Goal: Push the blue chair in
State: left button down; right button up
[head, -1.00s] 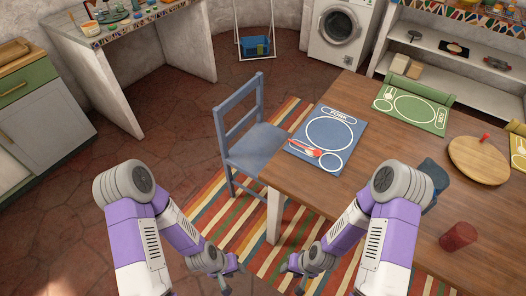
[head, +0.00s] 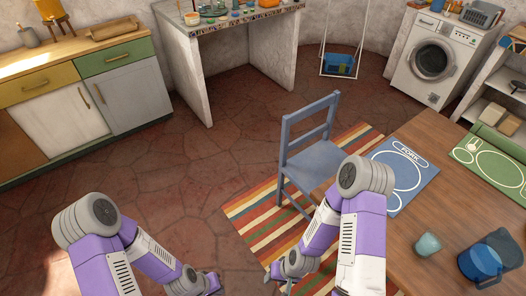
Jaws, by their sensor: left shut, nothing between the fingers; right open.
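The blue chair (head: 306,135) stands upright on the striped rug at the left side of the wooden table (head: 432,208). Its backrest is on the side away from the table, and its seat (head: 312,173) faces the table edge. My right arm hides part of the seat and the lower legs, so I cannot tell how far the seat reaches under the table. My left gripper (head: 208,287) is shut and empty, low over the floor, left of the chair and apart from it. My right gripper (head: 281,273) is open and empty, low on the near side of the chair.
A blue placemat (head: 403,178), a green placemat (head: 489,165), a cup (head: 428,244) and a blue pitcher (head: 482,262) are on the table. The striped rug (head: 262,205) lies under the chair. Bare tiled floor (head: 170,165) is open to the left, before the cabinets (head: 130,92).

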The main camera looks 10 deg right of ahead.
aim_at(308, 169)
jog(key=u, duration=0.15)
jog(key=i, duration=3.85)
jog(key=z, duration=4.55)
